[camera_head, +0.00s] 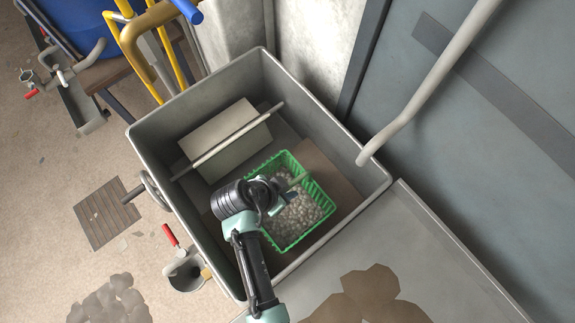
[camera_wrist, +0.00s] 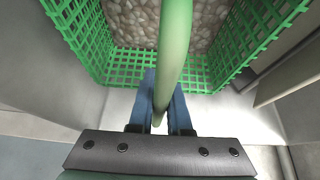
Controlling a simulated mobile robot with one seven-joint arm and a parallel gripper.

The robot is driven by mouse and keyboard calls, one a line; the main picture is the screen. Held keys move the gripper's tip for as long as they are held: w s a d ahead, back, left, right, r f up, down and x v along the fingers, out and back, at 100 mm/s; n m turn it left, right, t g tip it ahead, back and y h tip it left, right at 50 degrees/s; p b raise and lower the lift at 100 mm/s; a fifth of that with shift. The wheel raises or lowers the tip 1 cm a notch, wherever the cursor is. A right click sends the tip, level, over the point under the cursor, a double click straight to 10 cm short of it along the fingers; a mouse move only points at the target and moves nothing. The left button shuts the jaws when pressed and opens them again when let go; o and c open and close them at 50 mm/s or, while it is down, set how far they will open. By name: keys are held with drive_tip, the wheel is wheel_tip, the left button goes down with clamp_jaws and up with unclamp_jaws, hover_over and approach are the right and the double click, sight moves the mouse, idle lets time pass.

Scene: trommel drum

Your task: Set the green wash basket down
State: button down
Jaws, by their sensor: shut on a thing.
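The green wash basket (camera_head: 321,197) is a mesh basket holding grey-brown pebbles, seen inside the grey tub (camera_head: 180,115) in the head view. In the wrist view its green mesh wall (camera_wrist: 130,68) and its pale green handle (camera_wrist: 173,50) fill the upper middle. My gripper (camera_wrist: 162,108) has its blue fingers closed around the handle. In the head view my gripper (camera_head: 290,197) reaches into the tub from the lower left, over the basket. My arm covers the basket's left part. I cannot tell whether the basket touches the tub floor.
A pale box-like baffle (camera_head: 222,137) and a grey bar (camera_head: 230,140) cross the tub left of the basket. A brown panel (camera_head: 325,165) lies beside the basket. A grey bench top (camera_head: 430,260) with brown stains adjoins at lower right. A pale pipe (camera_head: 435,80) hangs above right.

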drive_tip(key=shift+w+f, duration=0.1)
drive_tip(key=shift+f, duration=0.5)
drive_tip(key=c, duration=1.3)
unclamp_jaws()
drive_tip(key=shift+f, duration=0.25)
drive_tip(key=o, duration=0.4)
drive_tip(key=shift+o, duration=0.2)
drive_tip(key=shift+r, duration=0.1)
drive_tip(key=v, duration=1.2)
drive_tip(key=shift+r+p, duration=0.1)
drive_tip(key=shift+p, duration=0.25)
